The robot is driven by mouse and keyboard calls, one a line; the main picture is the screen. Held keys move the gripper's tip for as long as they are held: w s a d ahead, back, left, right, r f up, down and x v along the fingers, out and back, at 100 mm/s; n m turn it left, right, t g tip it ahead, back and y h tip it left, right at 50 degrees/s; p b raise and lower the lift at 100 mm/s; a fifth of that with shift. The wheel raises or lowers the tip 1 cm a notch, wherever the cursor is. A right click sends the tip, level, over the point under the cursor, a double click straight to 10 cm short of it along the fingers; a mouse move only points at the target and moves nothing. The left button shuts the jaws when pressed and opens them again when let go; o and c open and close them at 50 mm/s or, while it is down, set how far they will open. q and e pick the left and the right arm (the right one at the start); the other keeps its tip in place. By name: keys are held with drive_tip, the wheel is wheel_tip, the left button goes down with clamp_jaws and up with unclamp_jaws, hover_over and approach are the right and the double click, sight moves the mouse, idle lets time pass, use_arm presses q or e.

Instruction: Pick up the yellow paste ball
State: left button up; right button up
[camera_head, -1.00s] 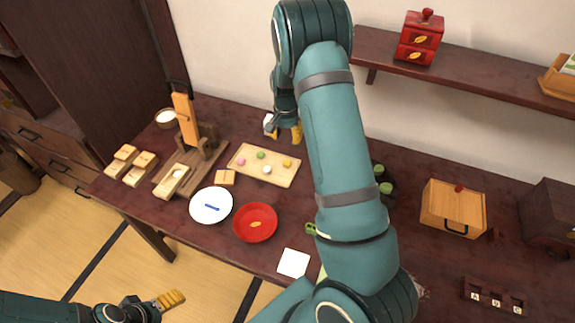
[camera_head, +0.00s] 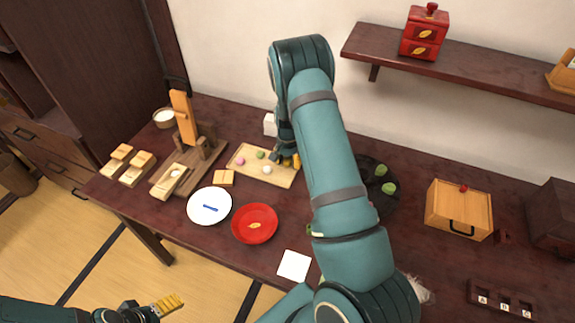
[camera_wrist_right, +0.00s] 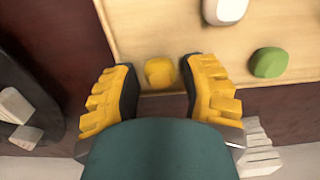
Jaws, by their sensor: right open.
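The yellow paste ball (camera_wrist_right: 160,72) lies near the edge of a light wooden board (camera_wrist_right: 135,28) in the right wrist view. My right gripper (camera_wrist_right: 160,92) is open, its yellow-padded fingers on either side of the ball's near side, with a gap to each. In the head view this gripper (camera_head: 286,161) is low over the board's far right end (camera_head: 280,181) and largely hides the ball. A green ball (camera_head: 260,155), a white ball (camera_head: 266,169) and a pink ball (camera_head: 241,161) also lie on the board. My left gripper (camera_head: 160,306) is at the lower left, away from the table.
A wooden press (camera_head: 184,125) stands left of the board. A dark round tray (camera_head: 370,166) with green items is partly behind my right arm. A wooden box (camera_head: 458,209) stands at the right.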

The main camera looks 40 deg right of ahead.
drive_tip(key=c, duration=0.6)
